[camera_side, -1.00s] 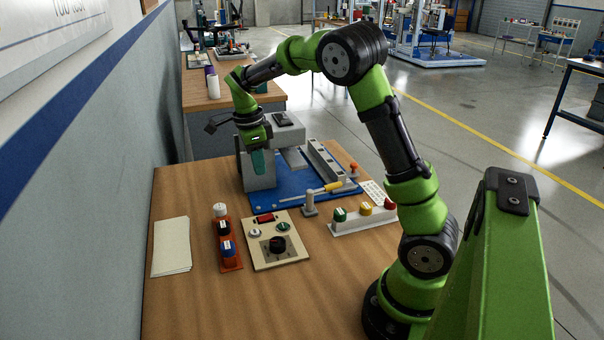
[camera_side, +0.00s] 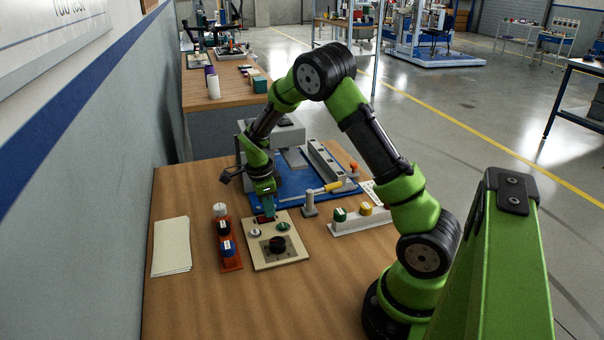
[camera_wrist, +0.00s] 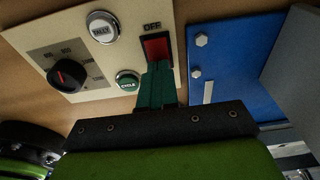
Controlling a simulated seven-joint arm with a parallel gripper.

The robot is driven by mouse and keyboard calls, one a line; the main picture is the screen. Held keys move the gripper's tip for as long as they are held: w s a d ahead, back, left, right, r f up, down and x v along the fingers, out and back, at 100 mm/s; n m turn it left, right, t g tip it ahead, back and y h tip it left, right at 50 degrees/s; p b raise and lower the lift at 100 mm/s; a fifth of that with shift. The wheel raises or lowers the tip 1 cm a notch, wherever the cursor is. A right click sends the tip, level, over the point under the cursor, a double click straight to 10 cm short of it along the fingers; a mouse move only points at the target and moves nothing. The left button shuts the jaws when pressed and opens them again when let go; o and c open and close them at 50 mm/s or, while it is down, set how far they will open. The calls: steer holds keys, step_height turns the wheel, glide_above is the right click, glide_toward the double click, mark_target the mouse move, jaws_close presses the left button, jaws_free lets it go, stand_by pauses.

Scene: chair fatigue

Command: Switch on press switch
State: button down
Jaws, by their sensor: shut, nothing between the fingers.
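The beige control panel (camera_side: 296,256) lies on the wooden table in the side view and fills the upper left of the wrist view (camera_wrist: 30,25). It bears a red rocker switch (camera_wrist: 157,47) in a black frame, with OFF printed beside it. My gripper (camera_side: 268,214) points down over the panel's far edge and covers most of the switch in the side view. In the wrist view my closed green fingertips (camera_wrist: 158,68) are at the near end of the red switch and overlap its lower edge. I cannot tell whether they touch it. They hold nothing.
The panel also has a black knob (camera_wrist: 68,75), a white button (camera_wrist: 103,27) and a green CYCLE button (camera_wrist: 127,80) close to my fingers. The blue plate (camera_wrist: 235,60) lies beside the panel.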

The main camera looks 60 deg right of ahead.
steer(key=shift+s+d+f+t+y, duration=0.25)
steer(key=shift+s+f+t+y, duration=0.05)
steer(key=shift+f+t+y, duration=0.35)
steer(key=shift+a, duration=0.1)
steer(key=shift+w+a+r, duration=0.2)
steer(key=shift+w+a, duration=0.5)
steer(key=shift+r, duration=0.15)
step_height(320, 180, up, 14)
steer(key=d, duration=0.2)
steer(key=shift+s+r, duration=0.15)
steer(key=shift+s, duration=0.3)
